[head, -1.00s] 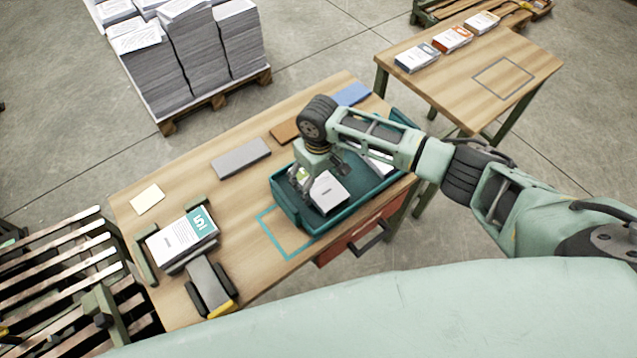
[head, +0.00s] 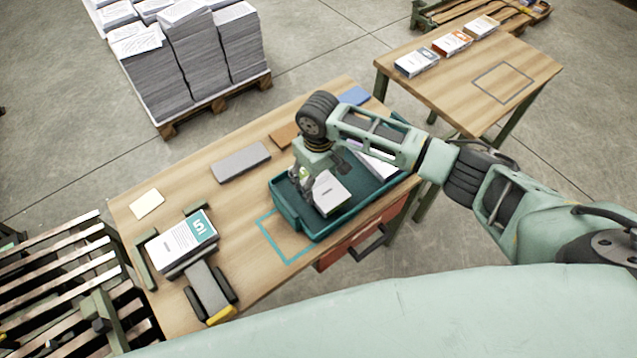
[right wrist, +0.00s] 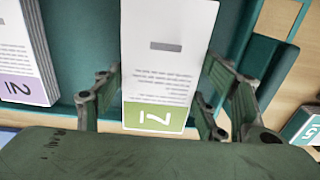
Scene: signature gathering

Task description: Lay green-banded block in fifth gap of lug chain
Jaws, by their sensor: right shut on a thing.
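The green-banded block (head: 331,195) is a white stack of printed sheets lying in the teal tray (head: 322,233) on the wooden table. In the right wrist view the green-banded block (right wrist: 168,60) shows a green strip with a 2 at its near end. My right gripper (head: 318,186) is shut on it, with one finger on each long side, at the tray's left part. A purple-banded block (head: 375,163) lies in the tray to the right, partly hidden by my arm. My left gripper is not in view. No lug chain can be made out.
A grey bar (head: 241,162), a brown pad (head: 284,136) and a yellow note (head: 147,203) lie nearby. A teal outline (head: 288,258) is empty. A second table (head: 450,85) holds several blocks.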

